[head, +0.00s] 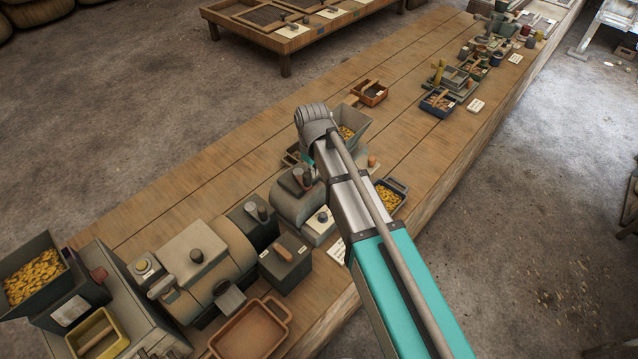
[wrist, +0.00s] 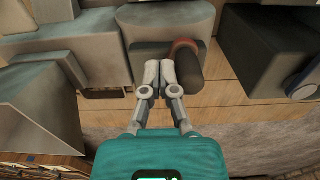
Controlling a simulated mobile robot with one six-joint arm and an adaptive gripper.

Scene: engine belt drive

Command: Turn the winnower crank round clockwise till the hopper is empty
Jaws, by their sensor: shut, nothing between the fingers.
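My gripper (wrist: 160,70) is shut and empty in the wrist view, its two fingertips side by side. Just right of the fingertips is a dark rounded handle (wrist: 189,74) with a reddish-brown collar, in front of a grey-green machine body (wrist: 140,54); it looks like the crank grip. I cannot tell whether the fingers touch it. In the head view a grey-green hopper (head: 360,119) with yellow grain (head: 346,132) stands beside my arm, likely the winnower's. My arm hides most of that machine, and my gripper cannot be made out there.
A dark tray of grain (head: 388,197) sits right of my arm near the bench edge. Grey machines (head: 205,262) and another grain-filled hopper (head: 36,277) crowd the lower left. A small wooden box (head: 370,93) stands beyond; the bench's upper middle (head: 300,90) is clear.

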